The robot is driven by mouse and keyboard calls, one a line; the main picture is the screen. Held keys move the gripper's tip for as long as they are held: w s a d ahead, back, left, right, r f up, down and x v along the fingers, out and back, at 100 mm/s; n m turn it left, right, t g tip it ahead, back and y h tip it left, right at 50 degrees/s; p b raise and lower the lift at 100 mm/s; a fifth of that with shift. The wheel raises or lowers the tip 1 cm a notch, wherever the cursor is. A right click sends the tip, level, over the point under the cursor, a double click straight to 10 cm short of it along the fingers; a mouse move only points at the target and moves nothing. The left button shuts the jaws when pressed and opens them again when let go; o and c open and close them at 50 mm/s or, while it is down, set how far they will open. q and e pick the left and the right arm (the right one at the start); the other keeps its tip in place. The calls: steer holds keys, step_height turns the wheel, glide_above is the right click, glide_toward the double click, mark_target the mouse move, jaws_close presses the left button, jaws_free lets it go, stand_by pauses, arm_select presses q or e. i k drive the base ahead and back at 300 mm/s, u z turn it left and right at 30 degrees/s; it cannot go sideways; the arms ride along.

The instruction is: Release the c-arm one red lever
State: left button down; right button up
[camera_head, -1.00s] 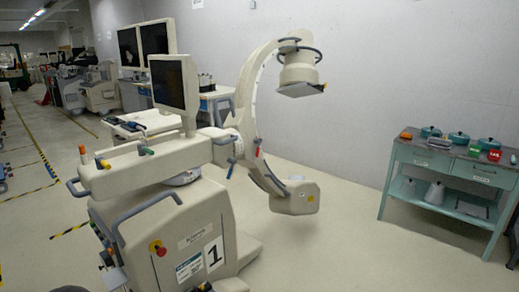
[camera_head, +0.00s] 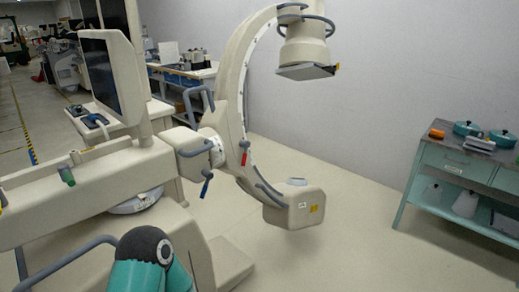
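The c-arm (camera_head: 233,95) stands in front of me, a cream C-shaped arc on a wheeled base. Its red lever (camera_head: 244,157) hangs from a grey fitting on the arc's side, close to the joint where the arc meets the horizontal arm. A blue lever (camera_head: 206,184) hangs lower on that joint, and a green-tipped lever (camera_head: 67,175) sits on the body at the left. A teal and black link of my own arm shows at the bottom, below the levers and apart from them. Neither gripper shows.
A grey-blue handle bar (camera_head: 75,262) juts from the c-arm body at lower left. A monitor (camera_head: 112,75) stands behind it. A green cart (camera_head: 465,165) with teal pots stands at the right. The floor between the c-arm and the cart is clear.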

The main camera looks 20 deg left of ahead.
mark_target(245, 144)
steer(key=u, duration=0.2)
steer(key=i, duration=1.3)
steer(key=u, duration=0.25)
